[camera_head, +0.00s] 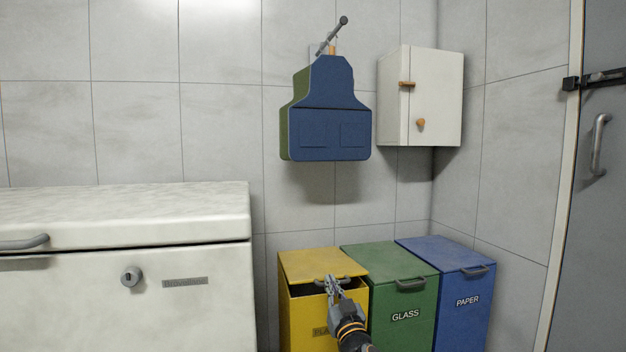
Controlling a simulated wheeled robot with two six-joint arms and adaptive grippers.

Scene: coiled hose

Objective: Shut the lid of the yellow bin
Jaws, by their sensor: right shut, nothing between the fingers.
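The yellow bin (298,322) stands at the bottom middle, left of the green bin. Its lid (312,264) is slightly raised at the front, with a dark gap below the front edge. A dark handle (352,280) is on the lid's front. My right gripper (331,282) is at the lid's front edge by the handle, shut with nothing in it; whether it touches the lid I cannot tell. My right arm comes up from below and hides part of the bin's front and its label. My left gripper is not in view.
The green GLASS bin (390,263) and blue PAPER bin (445,252) stand to the right, lids down. A white chest freezer (120,215) is at the left. A blue apron (328,115) and a white cabinet (435,95) hang above. A grey door (600,230) is far right.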

